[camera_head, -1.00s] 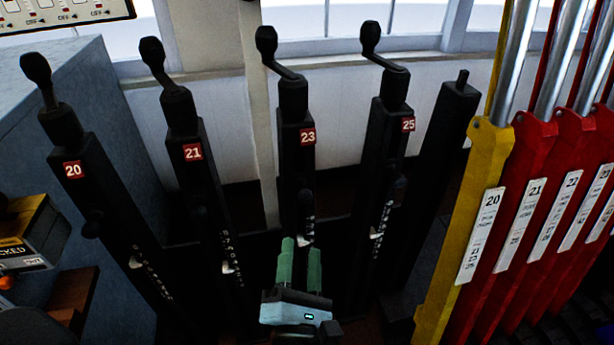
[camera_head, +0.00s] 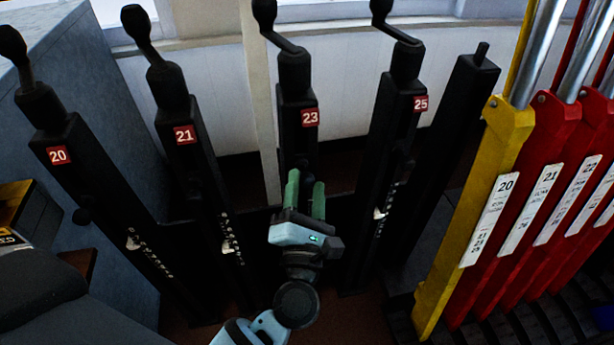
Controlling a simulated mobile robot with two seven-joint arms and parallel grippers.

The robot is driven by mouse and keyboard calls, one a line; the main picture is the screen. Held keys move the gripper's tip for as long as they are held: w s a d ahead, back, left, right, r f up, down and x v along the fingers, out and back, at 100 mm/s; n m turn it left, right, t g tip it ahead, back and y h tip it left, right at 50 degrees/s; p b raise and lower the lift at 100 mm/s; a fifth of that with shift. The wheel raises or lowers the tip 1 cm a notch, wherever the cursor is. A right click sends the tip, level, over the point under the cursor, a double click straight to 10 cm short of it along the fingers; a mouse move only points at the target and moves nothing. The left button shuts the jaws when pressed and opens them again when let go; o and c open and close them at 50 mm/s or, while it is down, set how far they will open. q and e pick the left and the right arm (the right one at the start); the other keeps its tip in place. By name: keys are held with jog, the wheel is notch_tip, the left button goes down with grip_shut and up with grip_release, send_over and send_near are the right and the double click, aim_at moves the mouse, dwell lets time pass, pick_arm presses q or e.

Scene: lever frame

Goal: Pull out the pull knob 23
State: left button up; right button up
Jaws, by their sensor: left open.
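The black lever post labelled 23 (camera_head: 297,137) stands upright in the middle of the head view, with a red number plate (camera_head: 310,117) and a crank handle on top. Its dark pull knob (camera_head: 306,178) sits low on the front face. It is hard to make out against the black post. My left gripper (camera_head: 306,181) has green fingers. They are open, with the tips at the knob, one on either side of it in the picture. I cannot tell whether they touch it. The lower front of the post is hidden behind the gripper. My right gripper is not in view.
Similar black posts 20 (camera_head: 80,170) and 21 (camera_head: 185,150) stand to the left, and post 25 (camera_head: 395,140) stands close to the right. A yellow lever (camera_head: 500,160) and several red levers fill the right side. A blue-grey cabinet (camera_head: 75,85) is at the left.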

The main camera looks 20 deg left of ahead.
aim_at(303, 168)
pick_arm(q)
jog(key=shift+x, duration=1.15)
